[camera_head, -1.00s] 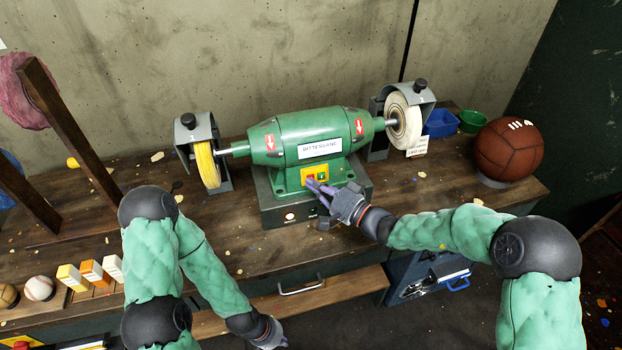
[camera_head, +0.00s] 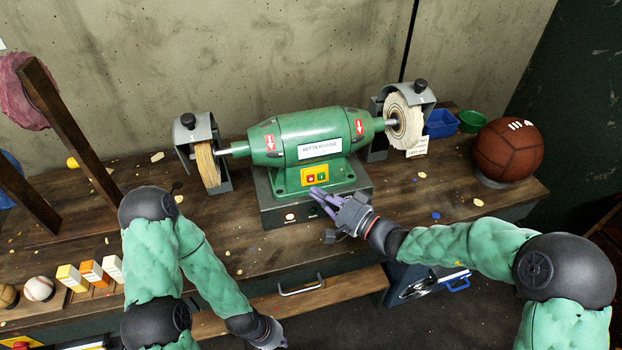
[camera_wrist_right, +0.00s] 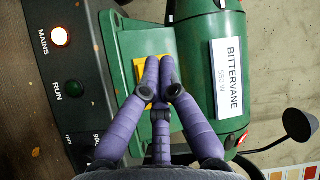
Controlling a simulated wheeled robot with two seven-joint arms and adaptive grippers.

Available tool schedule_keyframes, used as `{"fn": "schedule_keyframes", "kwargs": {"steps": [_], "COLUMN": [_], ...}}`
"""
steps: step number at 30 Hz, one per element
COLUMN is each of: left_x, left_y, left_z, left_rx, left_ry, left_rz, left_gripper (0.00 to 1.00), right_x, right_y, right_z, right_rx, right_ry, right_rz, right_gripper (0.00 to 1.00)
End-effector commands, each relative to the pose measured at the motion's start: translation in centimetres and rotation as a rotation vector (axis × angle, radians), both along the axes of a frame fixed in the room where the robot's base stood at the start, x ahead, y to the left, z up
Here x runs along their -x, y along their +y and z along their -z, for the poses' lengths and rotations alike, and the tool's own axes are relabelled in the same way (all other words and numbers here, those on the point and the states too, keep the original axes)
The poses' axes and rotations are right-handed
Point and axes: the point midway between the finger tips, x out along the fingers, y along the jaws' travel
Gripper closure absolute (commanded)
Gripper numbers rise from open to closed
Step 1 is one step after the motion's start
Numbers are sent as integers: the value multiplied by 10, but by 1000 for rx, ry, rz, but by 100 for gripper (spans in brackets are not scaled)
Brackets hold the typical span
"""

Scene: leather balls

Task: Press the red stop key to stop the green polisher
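The green polisher (camera_head: 310,125) stands on the bench. Its yellow key plate holds the red stop key (camera_head: 311,178) beside a green key (camera_head: 321,177). My right gripper (camera_head: 316,192) has its purple fingertips just below and in front of the plate, apart from the red key. In the right wrist view the fingers (camera_wrist_right: 161,75) are together and empty, hiding the keys. The MAINS lamp (camera_wrist_right: 59,37) glows and the RUN lamp (camera_wrist_right: 74,89) is dark. The tan wheel (camera_head: 208,164) and white wheel (camera_head: 405,122) show clear surface texture. My left gripper (camera_head: 270,335) is low, its fingers unclear.
A brown leather ball (camera_head: 508,149) sits at the bench's right, near a blue bin (camera_head: 440,123) and a green bowl (camera_head: 473,121). Small boxes (camera_head: 92,272) and a pale ball (camera_head: 39,288) are at front left. Wooden posts rise at left. The bench front right of centre is mostly clear.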

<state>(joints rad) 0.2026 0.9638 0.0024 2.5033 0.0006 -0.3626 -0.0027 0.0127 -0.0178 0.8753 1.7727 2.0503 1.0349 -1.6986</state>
Motion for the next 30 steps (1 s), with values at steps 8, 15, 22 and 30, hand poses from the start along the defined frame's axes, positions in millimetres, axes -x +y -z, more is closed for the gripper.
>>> {"fn": "schedule_keyframes", "kwargs": {"steps": [8, 15, 22, 30], "left_x": [0, 0, 0, 0], "left_y": [0, 0, 0, 0], "left_z": [-1, -1, -1, -1], "left_rx": [0, 0, 0, 0], "left_ry": [0, 0, 0, 0], "left_rz": [0, 0, 0, 0], "left_gripper": [100, 100, 100, 100], "right_x": [18, 20, 20, 20], "right_y": [-6, -7, -7, -7], "right_z": [-5, -5, -5, -5], "right_rx": [0, -1, -1, -1], "right_ry": [-2, -1, -1, -1], "right_rz": [1, 0, 1, 1], "right_gripper": [100, 100, 100, 100]}}
